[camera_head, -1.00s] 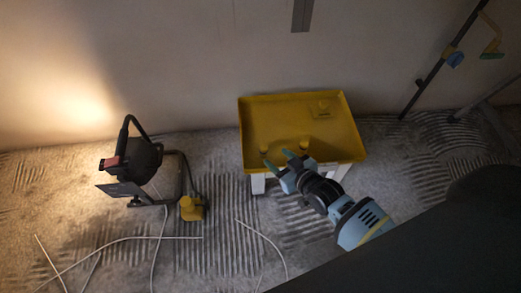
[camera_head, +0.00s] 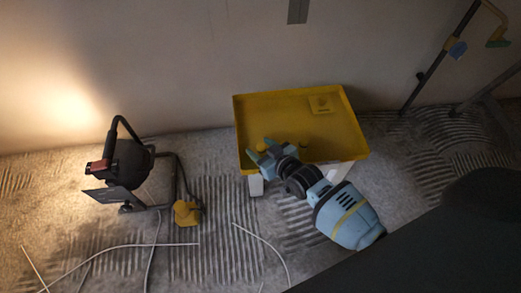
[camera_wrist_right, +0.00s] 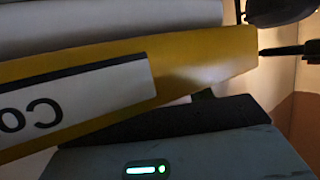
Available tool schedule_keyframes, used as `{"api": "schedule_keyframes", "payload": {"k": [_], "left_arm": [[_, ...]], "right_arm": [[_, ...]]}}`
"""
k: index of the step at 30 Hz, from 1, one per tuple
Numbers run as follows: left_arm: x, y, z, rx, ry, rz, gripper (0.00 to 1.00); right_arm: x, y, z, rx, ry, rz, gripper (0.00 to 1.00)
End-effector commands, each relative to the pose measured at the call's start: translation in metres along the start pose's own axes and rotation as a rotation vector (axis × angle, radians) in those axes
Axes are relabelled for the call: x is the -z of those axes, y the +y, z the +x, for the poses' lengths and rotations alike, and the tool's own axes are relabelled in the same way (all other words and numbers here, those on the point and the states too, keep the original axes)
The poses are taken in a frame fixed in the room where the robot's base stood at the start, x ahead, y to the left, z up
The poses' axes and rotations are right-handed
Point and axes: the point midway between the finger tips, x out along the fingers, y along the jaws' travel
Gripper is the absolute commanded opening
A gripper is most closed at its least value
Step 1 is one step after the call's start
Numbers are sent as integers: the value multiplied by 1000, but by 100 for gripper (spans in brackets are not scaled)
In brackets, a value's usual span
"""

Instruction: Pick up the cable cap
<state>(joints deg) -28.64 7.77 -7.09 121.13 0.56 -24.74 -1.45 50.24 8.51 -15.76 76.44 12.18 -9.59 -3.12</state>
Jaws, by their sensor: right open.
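A shallow yellow tray (camera_head: 345,120) stands on white legs by the wall in the head view. Small yellow caps lie inside it: one (camera_head: 262,146) is at my right gripper's fingertips, and another (camera_head: 304,146) is partly hidden by the gripper. My right gripper (camera_head: 260,150) is open over the tray's front left part, its teal fingers close around or beside the nearer cap; I cannot tell if they touch it. In the right wrist view, a yellow surface (camera_wrist_right: 205,65) with a white lettered label fills much of the picture; no cap is clear there. My left gripper is not in view.
A flat yellow square piece (camera_head: 320,104) lies at the tray's back. A black work lamp (camera_head: 130,160) and a yellow block (camera_head: 186,212) stand on the floor at left, with white cables (camera_head: 120,245) in front. A dark pole stand (camera_head: 440,65) leans at right.

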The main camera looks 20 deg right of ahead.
Motion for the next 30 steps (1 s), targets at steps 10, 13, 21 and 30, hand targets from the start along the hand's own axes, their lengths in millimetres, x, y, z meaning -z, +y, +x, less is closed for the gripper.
{"api": "schedule_keyframes", "payload": {"k": [10, 13, 21, 30], "left_arm": [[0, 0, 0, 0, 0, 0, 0], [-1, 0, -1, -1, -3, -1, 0], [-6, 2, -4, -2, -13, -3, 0], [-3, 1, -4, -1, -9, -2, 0]], "right_arm": [[1, 0, 1, 0, 0, 0, 39], [1, 0, 1, 0, 0, 0, 26], [1, 0, 1, 0, 0, 0, 3], [3, 0, 0, 0, 1, 0, 3]]}}
